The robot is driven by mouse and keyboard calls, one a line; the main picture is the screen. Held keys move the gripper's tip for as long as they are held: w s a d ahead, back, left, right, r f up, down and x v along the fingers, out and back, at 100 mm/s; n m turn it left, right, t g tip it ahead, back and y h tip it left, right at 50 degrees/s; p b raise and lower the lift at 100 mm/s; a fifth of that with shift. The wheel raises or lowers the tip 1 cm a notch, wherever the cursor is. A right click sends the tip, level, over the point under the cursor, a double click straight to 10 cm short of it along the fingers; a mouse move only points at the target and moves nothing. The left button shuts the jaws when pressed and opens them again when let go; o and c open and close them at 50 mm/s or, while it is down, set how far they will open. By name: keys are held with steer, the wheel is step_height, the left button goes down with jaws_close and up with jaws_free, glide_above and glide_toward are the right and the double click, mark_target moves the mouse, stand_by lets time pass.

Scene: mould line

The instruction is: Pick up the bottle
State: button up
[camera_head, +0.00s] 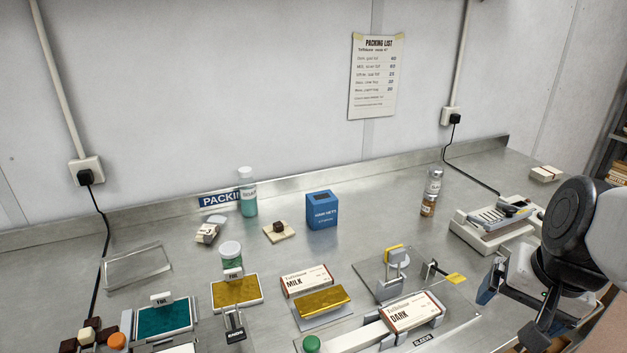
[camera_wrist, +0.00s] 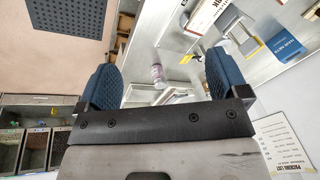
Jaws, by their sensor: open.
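A bottle with a teal lower part, a pale label and a light cap (camera_head: 248,195) stands upright near the back edge of the bench, left of centre in the head view.
A blue box (camera_head: 321,210) stands mid-bench. A scale (camera_head: 490,228) sits at the right. MILK (camera_head: 306,281) and DARK (camera_head: 411,312) boxes, a gold tray (camera_head: 236,292) and a teal tray (camera_head: 164,320) crowd the front. Bare steel lies between the blue box and the amber jar.

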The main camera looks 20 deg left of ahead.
steer(key=w+a+r+m+g+y, duration=0.15)
steer(key=w+a+m+y, duration=0.25)
steer(key=w+a, duration=1.05)
steer(key=m+g+y, duration=0.2)
steer(key=m+y, duration=0.3)
steer(key=m, duration=0.2)
glide_toward(255, 187)
steer(key=s+d+r, duration=0.2)
steer(key=d, duration=0.4)
steer(key=s+d+r, duration=0.2)
steer(key=s+d, duration=0.1)
steer(key=d, duration=0.4)
steer(key=w+a+f+m+y, duration=0.1)
steer(key=a+f, duration=0.1)
steer(key=a, duration=0.3)
steer(key=w+a+f+m, duration=0.1)
steer(key=a+f, duration=0.2)
steer(key=a, duration=0.2)
steer(key=w+a+f+m+y, duration=0.1)
steer(key=w+a+f+m, duration=0.1)
steer(key=a, duration=0.4)
steer(key=shift+w+a+f+y, duration=0.15)
steer(key=shift+f+y, duration=0.15)
steer(key=shift+f, duration=0.15)
steer(key=shift+a+f, duration=0.1)
steer(key=shift+a, duration=0.2)
steer(key=shift+a, duration=0.1)
steer(key=shift+x, duration=1.15)
steer(key=shift+a+f, duration=0.1)
